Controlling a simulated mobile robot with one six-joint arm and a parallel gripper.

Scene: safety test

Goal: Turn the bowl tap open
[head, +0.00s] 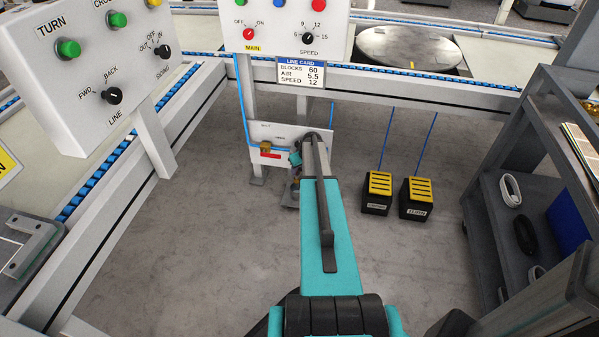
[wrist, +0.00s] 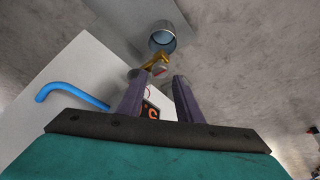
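The bowl tap (wrist: 155,62) shows in the wrist view as a small brass piece with a grey round end and a red mark. It sits at the end of a grey round bowl (wrist: 163,37) with a bluish inside. My gripper (wrist: 160,82) is open, its two dark fingers apart. The tap appears in line with the gap, just beyond the fingertips. I cannot tell whether either finger touches it. In the head view my arm reaches down to the low white panel (head: 265,132) and hides most of the gripper and tap.
A brass block (head: 265,147) with a blue hose is on the panel, left of my arm. Two yellow-topped pedals (head: 378,193) (head: 416,198) stand on the floor to the right. A grey shelf cart (head: 520,185) is at the right; control panels (head: 90,70) stand left.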

